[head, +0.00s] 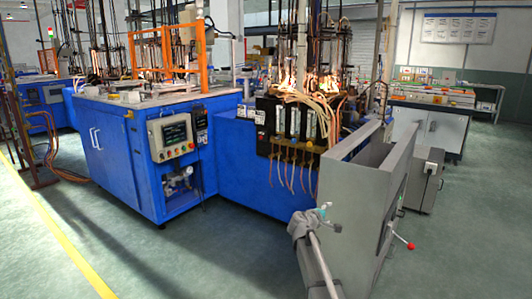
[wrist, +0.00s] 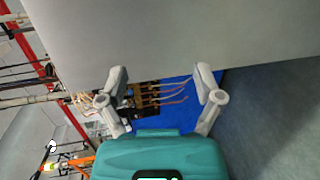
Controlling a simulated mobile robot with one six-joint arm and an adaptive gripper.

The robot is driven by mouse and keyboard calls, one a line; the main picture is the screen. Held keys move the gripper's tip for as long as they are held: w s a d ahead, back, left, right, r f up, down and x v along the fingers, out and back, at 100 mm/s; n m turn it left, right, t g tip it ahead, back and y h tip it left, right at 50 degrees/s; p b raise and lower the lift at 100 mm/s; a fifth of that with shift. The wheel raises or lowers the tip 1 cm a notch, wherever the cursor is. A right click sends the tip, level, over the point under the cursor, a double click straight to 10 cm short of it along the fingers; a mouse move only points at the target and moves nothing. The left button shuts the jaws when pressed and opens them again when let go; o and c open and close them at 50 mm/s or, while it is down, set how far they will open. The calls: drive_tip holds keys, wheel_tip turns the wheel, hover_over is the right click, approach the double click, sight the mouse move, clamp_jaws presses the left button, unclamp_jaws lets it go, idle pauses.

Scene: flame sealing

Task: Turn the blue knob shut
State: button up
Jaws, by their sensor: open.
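I cannot make out a blue knob in either view. A row of small valves and fittings (head: 290,150) with copper hoses shows on the dark front of the blue burner machine, but their colours are too small to tell. My gripper (head: 328,216) is in front of the grey metal cabinet, low at the right of the head view. In the wrist view my gripper (wrist: 160,84) has its two grey fingers spread wide, with nothing between them. Past the fingers, the copper hoses (wrist: 168,96) and the blue machine side (wrist: 150,122) show some way off.
The grey cabinet (head: 345,190) stands close to my gripper; a grey panel (wrist: 190,35) fills the wrist view's top. A red-ball lever (head: 411,246) sticks out at its right. A blue control cabinet (head: 115,160) stands left. Open green floor (head: 200,255) lies in front.

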drive_tip(key=s+d+f+m+g+y, duration=0.1)
drive_tip(key=s+f+m+g+y, duration=0.25)
drive_tip(key=s, duration=0.55)
drive_tip(key=s+f+m+g+y, duration=0.1)
drive_tip(key=s+f+m+g, duration=0.25)
drive_tip(key=s+f, duration=0.5)
drive_tip(key=s+a+f+m+g+y, duration=0.1)
drive_tip(key=s+a+m+g+y, duration=0.2)
drive_tip(key=s, duration=0.6)
drive_tip(key=s+a+g+y, duration=0.1)
drive_tip(key=s+a+y, duration=0.3)
drive_tip(key=s, duration=0.5)
wheel_tip(320, 180, up, 35)
drive_tip(key=h+p, duration=0.1)
drive_tip(key=p, duration=3.4)
drive_tip(key=shift+w+a+f+p, duration=0.2)
drive_tip(key=shift+a+p, duration=0.05)
drive_tip(key=shift+p, duration=0.15)
drive_tip(key=shift+c, duration=0.3)
